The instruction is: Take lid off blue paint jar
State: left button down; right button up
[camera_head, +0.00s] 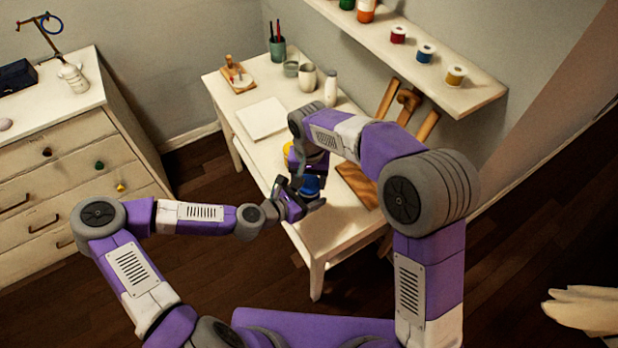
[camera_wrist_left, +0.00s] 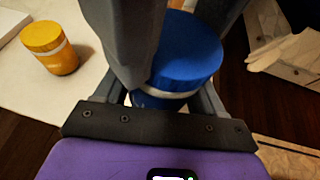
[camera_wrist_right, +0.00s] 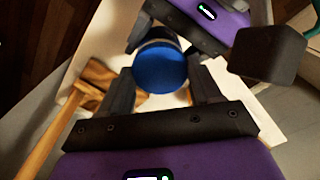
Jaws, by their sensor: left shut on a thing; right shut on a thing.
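The blue paint jar (camera_head: 310,186) is near the front end of the white table, partly hidden by both grippers. My left gripper (camera_head: 308,203) is shut around the jar from the side. The left wrist view shows its blue lid (camera_wrist_left: 187,50) above a pale band, with dark fingers close around it. My right gripper (camera_head: 310,172) comes from above and is shut on the lid. In the right wrist view the round blue lid (camera_wrist_right: 160,68) lies between the fingertips. The lid appears to sit on the jar; any gap between them is hidden.
A yellow jar (camera_wrist_left: 48,48) stands close by on the white table (camera_head: 330,235). A wooden board (camera_head: 357,184) lies to the right. White paper (camera_head: 263,118), cups and a brush holder (camera_head: 277,48) are farther back. A shelf (camera_head: 440,75) with paint jars hangs at right.

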jog(key=n, duration=0.6)
jog(key=shift+n, duration=0.3)
jog(key=n, duration=0.6)
jog(key=shift+n, duration=0.4)
jog(key=shift+r, duration=0.25)
jog(key=shift+r, duration=0.9)
